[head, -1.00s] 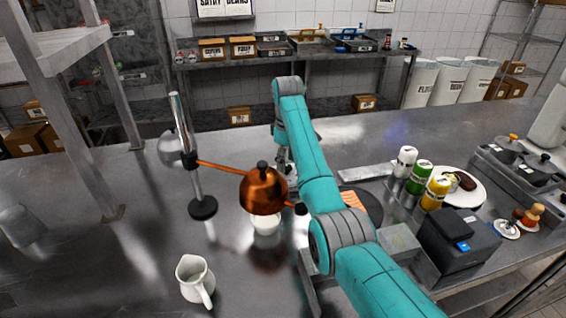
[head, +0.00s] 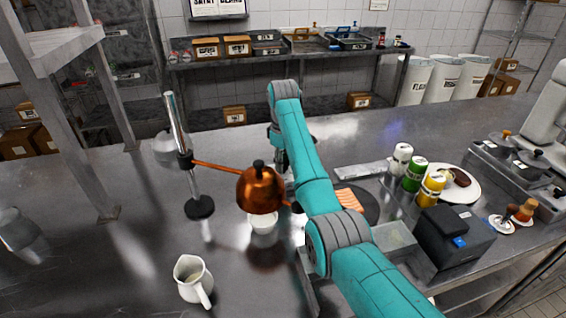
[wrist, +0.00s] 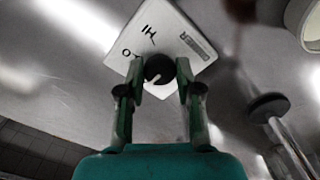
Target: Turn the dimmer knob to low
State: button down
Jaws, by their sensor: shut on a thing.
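The dimmer is a pale plate (wrist: 172,22) with dark marks, among them HI and a round mark, in the wrist view. Its dark round knob (wrist: 158,68) carries a white pointer line that slants toward the lower left of the picture. My gripper (wrist: 160,72) has one finger on each side of the knob and is shut on it. In the head view my arm and the copper heat lamp (head: 260,188) hide the gripper and most of the dimmer.
A white jug (head: 192,280) stands in front. Several bottles (head: 414,174), a plate (head: 462,193) and a dark box (head: 452,240) are at right. The counter's left part is mostly clear.

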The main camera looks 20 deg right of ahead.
jog(key=m, duration=0.5)
jog(key=shift+m, duration=0.3)
jog(key=m, duration=0.5)
jog(key=shift+m, duration=0.4)
jog(key=c, duration=0.8)
grip_release()
jog(key=shift+o, duration=0.2)
